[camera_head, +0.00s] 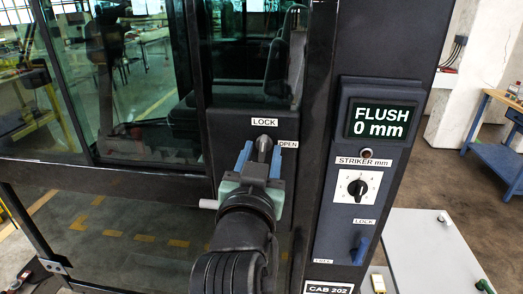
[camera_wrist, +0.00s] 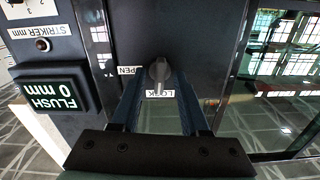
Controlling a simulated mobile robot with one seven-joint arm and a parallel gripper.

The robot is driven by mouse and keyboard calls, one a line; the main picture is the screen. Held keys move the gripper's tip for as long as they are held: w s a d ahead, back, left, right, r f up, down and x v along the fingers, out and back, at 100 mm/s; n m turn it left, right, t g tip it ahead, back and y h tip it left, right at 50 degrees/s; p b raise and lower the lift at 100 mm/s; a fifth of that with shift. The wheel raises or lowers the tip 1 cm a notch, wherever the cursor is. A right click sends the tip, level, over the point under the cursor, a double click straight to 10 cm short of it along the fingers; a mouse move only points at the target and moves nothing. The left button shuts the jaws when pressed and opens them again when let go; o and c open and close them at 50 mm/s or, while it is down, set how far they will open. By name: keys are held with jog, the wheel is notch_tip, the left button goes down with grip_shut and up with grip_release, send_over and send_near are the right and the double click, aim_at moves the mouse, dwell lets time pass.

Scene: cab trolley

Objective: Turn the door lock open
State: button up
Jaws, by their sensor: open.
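The door lock is a small grey knob (camera_head: 264,143) on the dark door frame. Its pointer is upright, toward the LOCK label (camera_head: 264,122); the OPEN label (camera_head: 288,144) is to its right. My gripper (camera_head: 260,158) is open, with its two blue fingers on either side of the knob. In the wrist view, which is upside down, the knob (camera_wrist: 159,72) shows between the fingertips, with its narrow end at the LOCK label. Whether the fingers touch it is unclear. My gripper hides the door frame below the knob.
Right of the lock, a panel holds a green display (camera_head: 381,122) reading FLUSH 0 mm, a striker dial (camera_head: 358,187) and a blue lever (camera_head: 361,250). A pale cylindrical bar (camera_head: 208,204) shows left of my gripper. A grey-topped table (camera_head: 430,255) stands at lower right.

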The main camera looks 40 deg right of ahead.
jog(key=shift+d, duration=0.1)
grip_shut()
jog(key=shift+b, duration=0.4)
jog(key=m+b, duration=0.3)
jog(key=b, duration=0.1)
jog(key=shift+f+m, duration=0.25)
jog(key=shift+m, duration=0.15)
jog(key=m+b, duration=0.4)
jog(key=shift+m, duration=0.3)
jog(key=m+b, duration=0.4)
jog(key=shift+r+m+b, duration=0.2)
jog(key=shift+m+b, duration=1.05)
jog(key=shift+m, duration=0.85)
